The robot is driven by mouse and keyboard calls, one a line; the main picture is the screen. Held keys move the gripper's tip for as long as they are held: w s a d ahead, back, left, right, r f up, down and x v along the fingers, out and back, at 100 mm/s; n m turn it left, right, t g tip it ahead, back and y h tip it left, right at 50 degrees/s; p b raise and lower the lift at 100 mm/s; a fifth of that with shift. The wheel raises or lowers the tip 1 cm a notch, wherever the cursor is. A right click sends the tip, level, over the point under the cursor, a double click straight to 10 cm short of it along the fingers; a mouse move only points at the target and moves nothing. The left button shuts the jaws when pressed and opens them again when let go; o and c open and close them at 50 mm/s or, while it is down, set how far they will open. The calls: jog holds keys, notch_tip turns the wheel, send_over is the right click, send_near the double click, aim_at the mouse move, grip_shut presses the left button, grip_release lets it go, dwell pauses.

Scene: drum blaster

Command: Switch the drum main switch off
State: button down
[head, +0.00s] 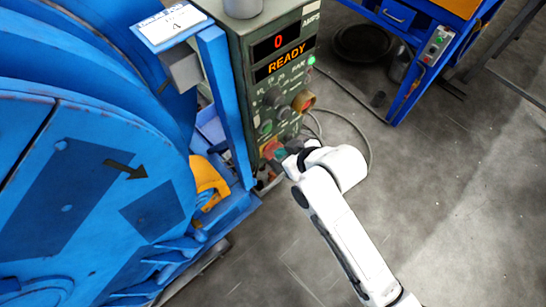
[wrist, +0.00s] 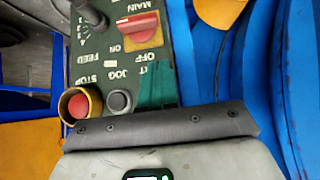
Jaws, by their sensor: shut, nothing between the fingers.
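The main switch is a red handle on a yellow plate, low on the green control panel. It shows in the head view (head: 271,149) and in the wrist view (wrist: 134,25), where the panel appears upside down with MAIN, ON and OFF labels around it. The handle lies roughly crosswise in the wrist view; I cannot tell which label it points to. My gripper (head: 282,154) is just right of the switch in the head view. In the wrist view its teal fingertips (wrist: 157,84) are shut and empty, apart in the picture from the red handle.
The panel display (head: 285,63) is lit and reads READY. A red stop button in a yellow ring (wrist: 77,105) and a grey jog button (wrist: 118,101) lie near my gripper. The blue drum (head: 85,190) stands left. The floor (head: 460,200) at right is mostly clear.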

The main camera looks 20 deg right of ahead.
aim_at(267, 157)
jog(key=w+f, duration=0.1)
jog(key=f, duration=0.1)
jog(key=w+f+b, duration=0.1)
jog(key=f, duration=0.1)
jog(key=w+a+f, duration=0.1)
jog(key=f, duration=0.2)
jog(key=shift+w+a+f, duration=0.1)
jog(key=shift+w, duration=0.25)
jog(key=shift+f, duration=0.4)
jog(key=shift+f+b, duration=0.1)
jog(key=shift+b, duration=0.2)
jog(key=shift+a+f+h+b, duration=0.1)
jog(key=shift+a+h+b, duration=0.05)
jog(key=shift+h+b, duration=0.15)
